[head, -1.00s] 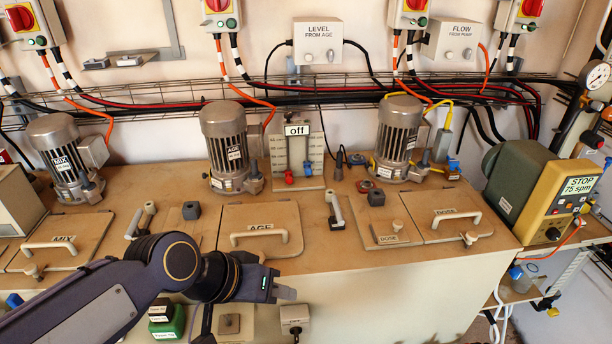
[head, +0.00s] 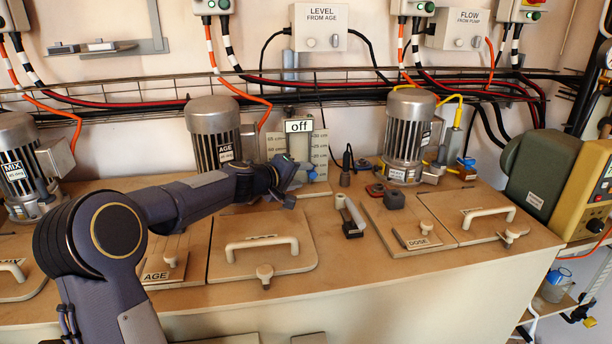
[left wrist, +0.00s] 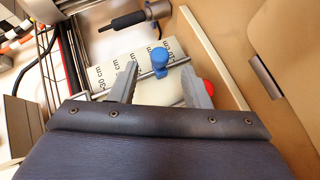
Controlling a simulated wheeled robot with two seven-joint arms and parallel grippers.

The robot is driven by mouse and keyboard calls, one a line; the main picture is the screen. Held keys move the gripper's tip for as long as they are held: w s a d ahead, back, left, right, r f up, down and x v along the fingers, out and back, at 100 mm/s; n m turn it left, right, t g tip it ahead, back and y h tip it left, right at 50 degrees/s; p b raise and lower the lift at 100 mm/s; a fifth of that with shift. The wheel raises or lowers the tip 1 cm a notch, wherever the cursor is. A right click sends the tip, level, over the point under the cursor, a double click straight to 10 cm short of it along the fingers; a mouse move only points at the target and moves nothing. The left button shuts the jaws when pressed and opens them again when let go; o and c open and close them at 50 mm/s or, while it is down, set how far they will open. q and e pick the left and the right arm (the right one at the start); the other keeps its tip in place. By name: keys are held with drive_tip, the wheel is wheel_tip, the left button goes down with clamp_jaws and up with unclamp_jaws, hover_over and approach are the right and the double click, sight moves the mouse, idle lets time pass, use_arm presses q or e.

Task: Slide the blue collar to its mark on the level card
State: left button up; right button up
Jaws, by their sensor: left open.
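The level card (head: 320,150), white with cm marks, stands upright at the back of the bench behind a sign reading "off". The left wrist view shows its printed scale (left wrist: 108,76) and the blue collar (left wrist: 159,55) on a metal rod. My left gripper (left wrist: 160,68) is open, its fingers pointing at the card with the blue collar between and just beyond the tips. The red collar (left wrist: 209,88) is partly hidden behind the right finger. In the head view my left gripper (head: 303,172) is in front of the card and hides much of its lower part.
The AGE motor (head: 212,125) stands left of the card and another motor (head: 408,130) to its right. A grey-handled fitting (head: 349,215) and lids with white handles (head: 262,245) rise from the bench top. A wire cable tray (head: 340,85) runs along the wall.

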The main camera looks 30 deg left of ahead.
sight(309, 174)
use_arm(q)
drive_tip(key=shift+x, duration=1.5)
drive_tip(key=shift+r, duration=0.1)
clamp_jaws()
